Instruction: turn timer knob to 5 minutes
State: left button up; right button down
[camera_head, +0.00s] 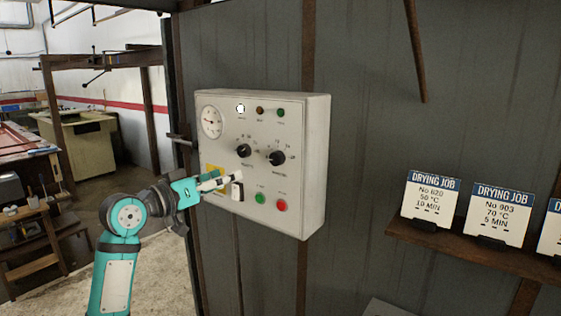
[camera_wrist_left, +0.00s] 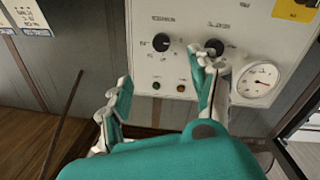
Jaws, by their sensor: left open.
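A light grey control box (camera_head: 318,130) hangs on a dark panelled wall. It has two black knobs side by side: the left knob (camera_head: 243,150) and the right knob (camera_head: 277,157). Their labels are too small to read, so I cannot tell which is the timer. My left gripper (camera_head: 226,182) is open and empty, in front of the box's lower left part, below the knobs. In the left wrist view, which shows the box upside down, the knobs (camera_wrist_left: 160,42) (camera_wrist_left: 213,47) lie beyond the spread fingers (camera_wrist_left: 162,88); one fingertip overlaps the knob nearer the gauge. My right gripper is not in view.
The box also carries a round gauge (camera_head: 211,121), small lamps, a white switch (camera_head: 237,191), a green button (camera_head: 260,198) and a red button (camera_head: 281,205). A wooden shelf (camera_head: 450,246) at right holds drying job cards; one (camera_head: 500,213) reads No 903, 70 °C, 5 MIN.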

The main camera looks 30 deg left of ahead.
aim_at(274, 161)
pick_arm(q)
jog(key=w+p, duration=0.2)
jog(key=w, duration=0.3)
jog(key=w+d+p, duration=0.1)
jog(key=w+p, duration=0.1)
jog(key=w, duration=0.3)
jog(key=w+d+p, duration=0.1)
jog(key=w+p, duration=0.1)
jog(key=w, duration=0.3)
jog(key=shift+w+d+f, duration=0.1)
jog(key=shift+w+d, duration=0.1)
jog(key=shift+w, duration=0.5)
jog(key=shift+c, duration=0.3)
jog(key=c, duration=1.1)
